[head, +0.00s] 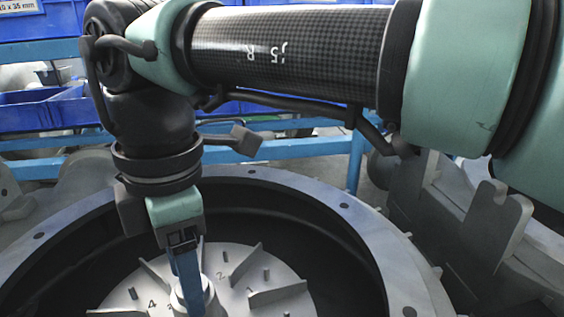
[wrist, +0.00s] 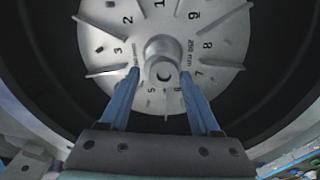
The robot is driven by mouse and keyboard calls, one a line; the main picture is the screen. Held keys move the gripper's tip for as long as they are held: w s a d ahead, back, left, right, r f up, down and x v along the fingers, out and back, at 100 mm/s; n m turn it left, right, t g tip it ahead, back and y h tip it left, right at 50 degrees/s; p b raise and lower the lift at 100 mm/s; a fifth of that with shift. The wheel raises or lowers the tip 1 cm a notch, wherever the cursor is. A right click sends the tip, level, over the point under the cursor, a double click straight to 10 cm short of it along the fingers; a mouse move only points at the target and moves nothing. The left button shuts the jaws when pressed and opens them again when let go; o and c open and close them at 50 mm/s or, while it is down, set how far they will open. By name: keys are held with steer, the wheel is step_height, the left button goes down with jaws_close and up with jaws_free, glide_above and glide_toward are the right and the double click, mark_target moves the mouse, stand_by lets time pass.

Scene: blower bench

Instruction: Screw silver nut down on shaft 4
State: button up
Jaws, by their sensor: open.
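My gripper (head: 195,303) reaches down into the round housing. Its two blue fingers are apart in the wrist view (wrist: 160,73), with nothing seen held between them. They stand on either side of the central hub (wrist: 163,62) as seen from the wrist; I cannot tell whether they touch it. In the wrist view the left finger seems to cover the 4. I cannot make out a silver nut.
The housing's grey bolted rim (head: 318,196) and dark inner wall surround the disc. Raised fins (head: 243,264) stand on it. Grey metal brackets (head: 495,225) stand at the right. A blue rail (head: 300,148) and blue bins (head: 45,108) are behind.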

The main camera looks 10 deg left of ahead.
steer(key=n, duration=0.2)
steer(key=shift+d+f+n+p, duration=0.1)
steer(key=shift+f+n+p, duration=0.1)
steer(key=shift+n+p, duration=0.2)
steer(key=n, duration=0.1)
steer(key=n+p, duration=0.1)
steer(key=n, duration=0.3)
steer(key=shift+w+d, duration=0.1)
steer(key=shift+w, duration=0.15)
steer(key=n+p, duration=0.1)
steer(key=n, duration=0.4)
steer(key=shift+n, duration=0.4)
steer(key=n+p, duration=0.1)
steer(key=n, duration=0.2)
steer(key=shift+f+n, duration=0.15)
steer(key=shift+n, duration=0.15)
